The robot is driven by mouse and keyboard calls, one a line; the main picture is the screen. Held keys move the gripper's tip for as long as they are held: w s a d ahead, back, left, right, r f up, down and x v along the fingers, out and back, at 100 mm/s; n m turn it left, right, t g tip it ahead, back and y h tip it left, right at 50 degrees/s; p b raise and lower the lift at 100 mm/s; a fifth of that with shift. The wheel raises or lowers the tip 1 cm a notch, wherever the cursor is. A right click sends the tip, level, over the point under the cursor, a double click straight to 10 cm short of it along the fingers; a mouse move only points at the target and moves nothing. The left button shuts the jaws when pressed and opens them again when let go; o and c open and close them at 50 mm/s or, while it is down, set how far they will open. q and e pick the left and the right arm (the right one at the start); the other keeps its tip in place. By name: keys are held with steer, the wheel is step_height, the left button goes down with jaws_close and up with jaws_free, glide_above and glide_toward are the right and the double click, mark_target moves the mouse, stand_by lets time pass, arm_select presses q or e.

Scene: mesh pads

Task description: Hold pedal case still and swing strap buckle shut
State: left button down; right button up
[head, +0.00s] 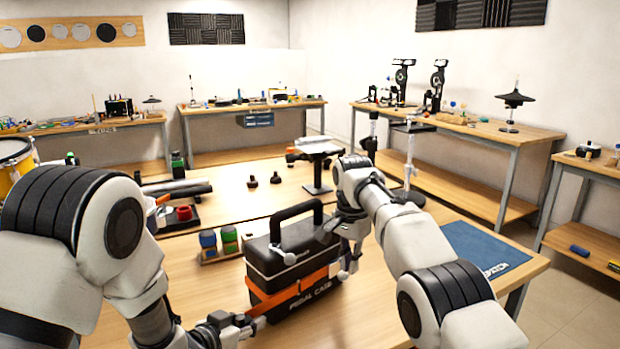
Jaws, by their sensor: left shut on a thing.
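The black pedal case (285,262) stands upright on the near wooden table, with its top handle raised and "PEDAL CASE" lettered low on its front. An orange strap (318,277) runs around it. An orange strap buckle (272,301) angles out at the front left. My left gripper (259,322) is low at the case's front left corner, shut on the outer end of the strap buckle. My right gripper (343,262) is at the case's right side, close against it; its fingers are small and partly hidden, so their opening is unclear.
A small wooden block with blue and green jars (219,243) stands just left of the case. A blue mat (484,250) lies at the right table edge. Black knobs (264,181) and a small stand (318,178) are farther back.

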steer(key=shift+d+f+m, duration=0.1)
steer(key=shift+f+m, duration=0.45)
steer(key=shift+m, duration=1.8)
steer(key=shift+d+f+m, duration=0.15)
steer(key=shift+f+m, duration=0.35)
steer(key=shift+m, duration=1.8)
steer(key=shift+d+f+m, duration=0.1)
steer(key=shift+f+m, duration=0.45)
steer(key=shift+m, duration=1.8)
jaws_close()
steer(key=shift+s+d, duration=0.1)
steer(key=shift+s+d, duration=0.2)
steer(key=shift+d, duration=0.25)
